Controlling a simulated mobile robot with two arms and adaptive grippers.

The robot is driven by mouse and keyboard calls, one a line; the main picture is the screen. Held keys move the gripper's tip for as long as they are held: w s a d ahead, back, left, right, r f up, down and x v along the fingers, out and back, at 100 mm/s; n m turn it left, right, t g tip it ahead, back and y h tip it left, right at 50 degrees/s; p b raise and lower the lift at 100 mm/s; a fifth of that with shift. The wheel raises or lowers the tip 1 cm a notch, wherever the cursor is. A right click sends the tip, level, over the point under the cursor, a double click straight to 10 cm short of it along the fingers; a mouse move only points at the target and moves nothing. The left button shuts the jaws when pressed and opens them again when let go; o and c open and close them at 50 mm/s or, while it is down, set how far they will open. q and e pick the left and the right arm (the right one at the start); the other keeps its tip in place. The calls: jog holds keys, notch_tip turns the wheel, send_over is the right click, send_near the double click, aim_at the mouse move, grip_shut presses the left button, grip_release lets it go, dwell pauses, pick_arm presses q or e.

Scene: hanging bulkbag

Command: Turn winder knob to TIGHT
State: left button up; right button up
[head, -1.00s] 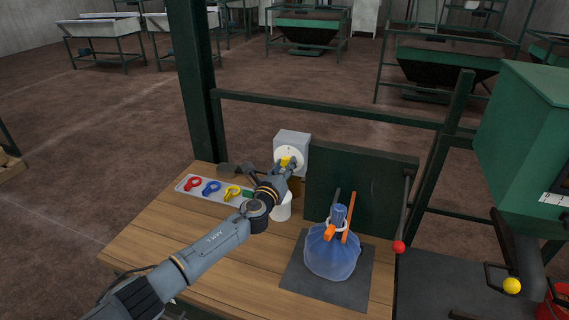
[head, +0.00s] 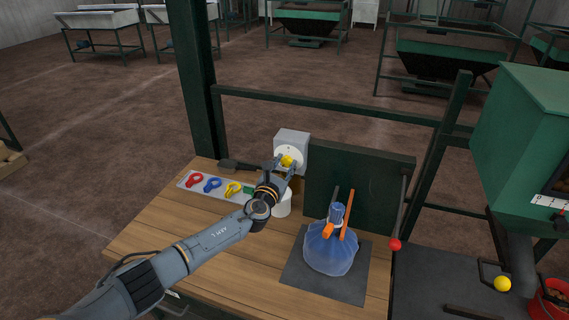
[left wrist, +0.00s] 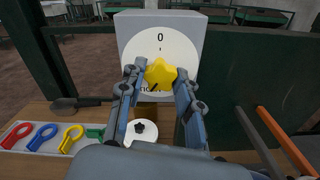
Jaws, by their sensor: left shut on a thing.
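The winder is a grey box (head: 293,142) with a white round dial face (left wrist: 160,46) marked "0" at the top; lower dial lettering is mostly hidden by my fingers. Its yellow star-shaped knob (left wrist: 161,72) sits at the dial's middle, and it also shows in the head view (head: 287,161). My left gripper (head: 284,166) reaches up to the dial from the front. In the left wrist view its two fingers (left wrist: 160,76) stand on either side of the knob, shut on it. My right gripper is in neither view.
A tray (head: 183,183) with red, blue, yellow and green clips lies left on the wooden table. A white cylinder (head: 281,208) stands just below the winder. A blue bag (head: 330,250) rests on a dark mat at right, beside a green panel (head: 355,190) and a red-knobbed lever (head: 395,244).

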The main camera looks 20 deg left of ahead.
pick_arm(q)
jog(key=shift+f, duration=0.1)
dwell(0.4)
jog(key=o, duration=1.2)
jog(key=shift+c, duration=0.2)
jog(key=s, duration=1.2)
jog(key=shift+a, duration=0.2)
